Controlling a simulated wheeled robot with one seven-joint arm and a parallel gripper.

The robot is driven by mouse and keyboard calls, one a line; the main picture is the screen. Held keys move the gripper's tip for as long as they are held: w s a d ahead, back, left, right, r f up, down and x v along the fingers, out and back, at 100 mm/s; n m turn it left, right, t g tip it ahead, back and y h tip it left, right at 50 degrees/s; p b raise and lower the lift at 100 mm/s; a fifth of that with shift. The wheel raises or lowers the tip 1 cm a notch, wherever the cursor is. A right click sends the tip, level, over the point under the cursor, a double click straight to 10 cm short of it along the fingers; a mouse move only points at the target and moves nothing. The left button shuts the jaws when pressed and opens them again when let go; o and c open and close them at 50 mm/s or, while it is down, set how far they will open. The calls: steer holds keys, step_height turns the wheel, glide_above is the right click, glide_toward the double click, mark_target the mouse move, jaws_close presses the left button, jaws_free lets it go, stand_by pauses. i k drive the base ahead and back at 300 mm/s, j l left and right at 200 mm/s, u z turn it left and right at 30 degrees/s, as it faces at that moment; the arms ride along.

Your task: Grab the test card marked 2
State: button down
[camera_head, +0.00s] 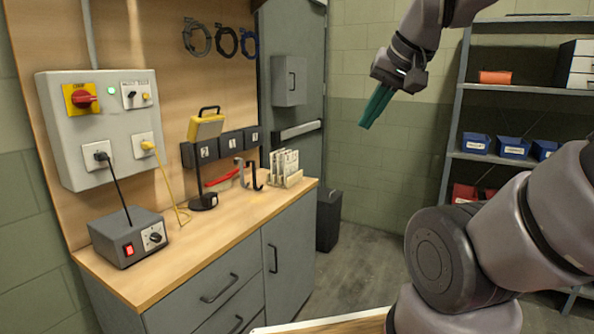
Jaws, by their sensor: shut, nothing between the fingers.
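Several white test cards (284,160) stand upright in a pale rack (292,179) at the right end of the wooden workbench. Their marks are too small to read, so I cannot tell which is card 2. My gripper (367,123) has teal fingers, shut and empty. It hangs in the air, pointing down and left, above and to the right of the rack in the picture and clear of it.
Numbered dark boxes (229,144) line the back panel. A shelf with blue bins (513,147) is at right.

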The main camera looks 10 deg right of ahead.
mark_target(291, 161)
steer(key=i+l+u, duration=0.5)
steer(key=i+l, duration=0.3)
steer(key=i+l+u, duration=0.25)
steer(key=i+l, duration=0.15)
steer(key=i+l+u, duration=0.2)
steer(key=l, duration=0.5)
steer(key=i, duration=0.15)
